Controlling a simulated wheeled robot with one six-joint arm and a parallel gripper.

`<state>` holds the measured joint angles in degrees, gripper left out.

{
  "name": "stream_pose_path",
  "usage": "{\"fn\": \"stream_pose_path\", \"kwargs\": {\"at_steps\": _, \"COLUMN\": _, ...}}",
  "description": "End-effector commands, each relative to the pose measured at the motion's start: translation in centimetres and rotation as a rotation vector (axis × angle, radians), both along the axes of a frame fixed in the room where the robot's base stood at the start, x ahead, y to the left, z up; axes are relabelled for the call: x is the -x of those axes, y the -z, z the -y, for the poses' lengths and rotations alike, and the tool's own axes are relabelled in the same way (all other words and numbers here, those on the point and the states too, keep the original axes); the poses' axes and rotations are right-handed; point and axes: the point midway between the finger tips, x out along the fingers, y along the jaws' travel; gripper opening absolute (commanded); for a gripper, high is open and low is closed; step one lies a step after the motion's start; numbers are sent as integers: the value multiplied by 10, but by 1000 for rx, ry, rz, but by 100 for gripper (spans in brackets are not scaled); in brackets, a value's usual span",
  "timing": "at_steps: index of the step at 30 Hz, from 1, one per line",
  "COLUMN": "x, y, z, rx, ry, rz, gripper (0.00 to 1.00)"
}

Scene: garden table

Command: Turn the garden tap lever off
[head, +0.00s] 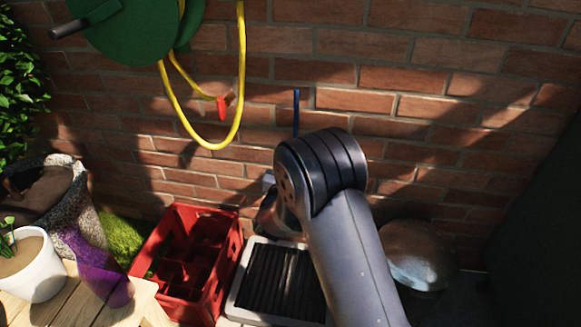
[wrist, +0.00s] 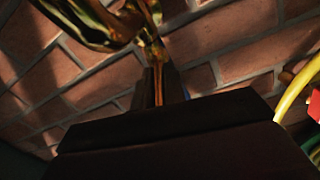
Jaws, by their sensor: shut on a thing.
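The blue tap lever (head: 296,112) stands nearly upright against the brick wall in the head view; its lower part is hidden behind my arm. In the wrist view the shiny brass tap (wrist: 98,22) fills the upper left, just beyond my gripper (wrist: 159,84). The dark fingers are close together at the tap, with a small strip of blue beside them. My gripper is shut on the lever, though the contact is dark and hard to make out. In the head view my arm hides the tap body and most of the gripper.
A yellow hose (head: 241,75) with a red end (head: 222,108) hangs from a green reel (head: 130,30) at upper left. A red crate (head: 190,262), a dark grate (head: 277,285) and a round metal can (head: 418,262) stand below. A white pot (head: 36,270) is at lower left.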

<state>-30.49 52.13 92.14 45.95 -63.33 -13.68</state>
Motion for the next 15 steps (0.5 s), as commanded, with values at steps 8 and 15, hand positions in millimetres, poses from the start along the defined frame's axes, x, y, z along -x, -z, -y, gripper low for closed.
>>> {"fn": "stream_pose_path", "kwargs": {"at_steps": 8, "x": 0, "y": -1, "z": 0, "rx": -1, "ry": 1, "rz": 3, "gripper": 24}}
{"fn": "stream_pose_path", "kwargs": {"at_steps": 15, "x": 0, "y": -1, "z": 0, "rx": -1, "ry": 0, "rz": 2, "gripper": 34}}
